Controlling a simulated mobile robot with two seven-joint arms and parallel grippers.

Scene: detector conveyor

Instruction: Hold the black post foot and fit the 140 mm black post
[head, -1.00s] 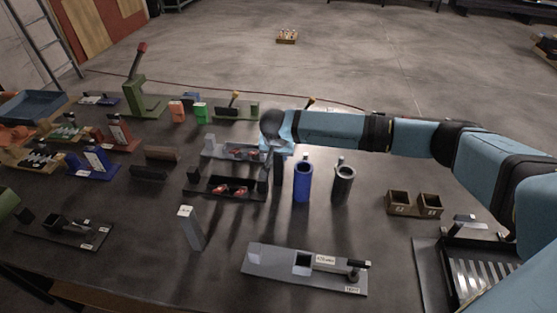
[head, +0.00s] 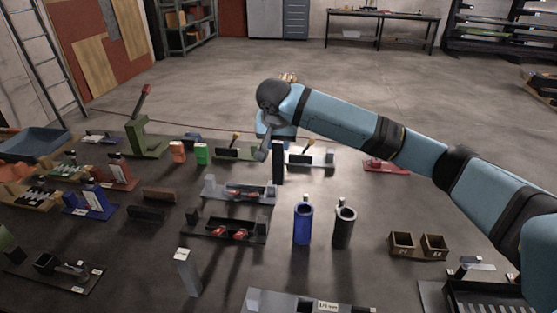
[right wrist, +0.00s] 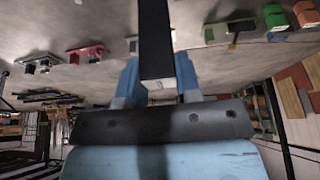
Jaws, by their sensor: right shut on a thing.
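My right gripper (head: 268,146) is shut on a dark upright post (head: 278,162), which it holds above the table beyond the blue and black tubes. In the right wrist view the post (right wrist: 155,40) stands between the two blue fingers of the gripper (right wrist: 157,78), with its pale end near the palm. I cannot read a length on it. A black fixture (head: 225,228) with red clamp parts stands left of centre. I cannot tell which part on the table is the black post foot. My left gripper is out of view.
A blue tube (head: 303,224) and a black tube (head: 344,226) stand upright at the centre. A small two-bin box (head: 417,245) lies to the right. Several fixtures crowd the left; the table between the tubes and two-bin box is clear.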

